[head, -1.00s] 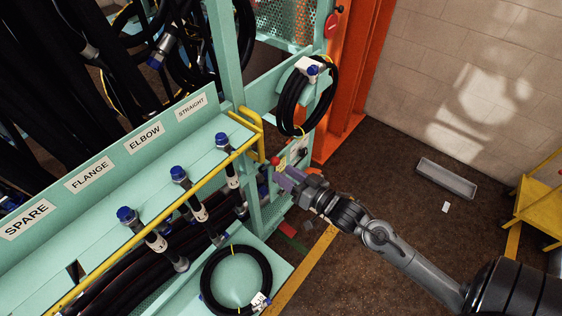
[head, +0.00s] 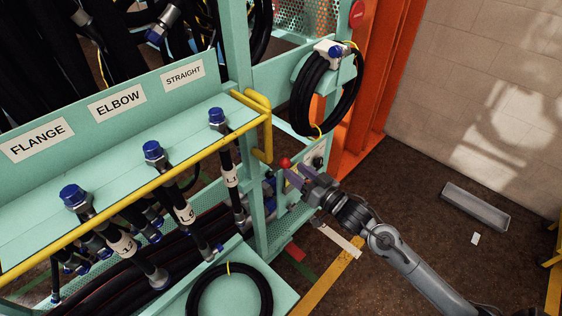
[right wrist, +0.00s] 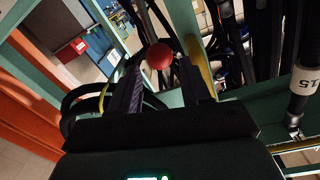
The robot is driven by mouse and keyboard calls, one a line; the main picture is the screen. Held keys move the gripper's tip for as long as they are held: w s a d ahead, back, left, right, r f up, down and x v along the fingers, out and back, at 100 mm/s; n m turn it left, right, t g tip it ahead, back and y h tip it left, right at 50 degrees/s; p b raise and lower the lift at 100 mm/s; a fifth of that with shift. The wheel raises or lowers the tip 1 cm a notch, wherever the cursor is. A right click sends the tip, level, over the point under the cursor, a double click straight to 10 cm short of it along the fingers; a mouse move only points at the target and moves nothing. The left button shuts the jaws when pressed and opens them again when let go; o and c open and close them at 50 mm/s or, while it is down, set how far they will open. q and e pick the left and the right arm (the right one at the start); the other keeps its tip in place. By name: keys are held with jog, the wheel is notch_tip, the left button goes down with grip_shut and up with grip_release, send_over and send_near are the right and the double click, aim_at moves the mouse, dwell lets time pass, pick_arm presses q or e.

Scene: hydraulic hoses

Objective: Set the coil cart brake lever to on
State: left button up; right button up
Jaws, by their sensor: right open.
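The brake lever shows as a red ball knob (head: 285,162) at the corner of the teal cart frame (head: 257,215); its shaft is mostly hidden. My right gripper (head: 298,174) is open, with its purple-grey fingers right beside the knob. In the right wrist view the red knob (right wrist: 159,56) appears between the two spread fingertips of my right gripper (right wrist: 160,80). I cannot tell whether a finger touches it. A small pale label plate (head: 318,151) sits just behind the gripper. My left gripper is not in view.
A yellow rail (head: 160,175) runs along the hose rack with blue-capped hoses. A black hose coil (head: 328,90) hangs just above the gripper; another coil (head: 232,285) lies on a lower shelf. An orange post (head: 375,90) stands behind. Open floor lies right, with a grey tray (head: 475,206).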

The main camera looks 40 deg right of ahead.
aim_at(281, 160)
jog(key=w+b, duration=0.1)
jog(key=w, duration=0.6)
jog(key=shift+w+a, duration=0.15)
jog(key=shift+w, duration=0.05)
jog(key=shift+c, duration=0.5)
grip_shut()
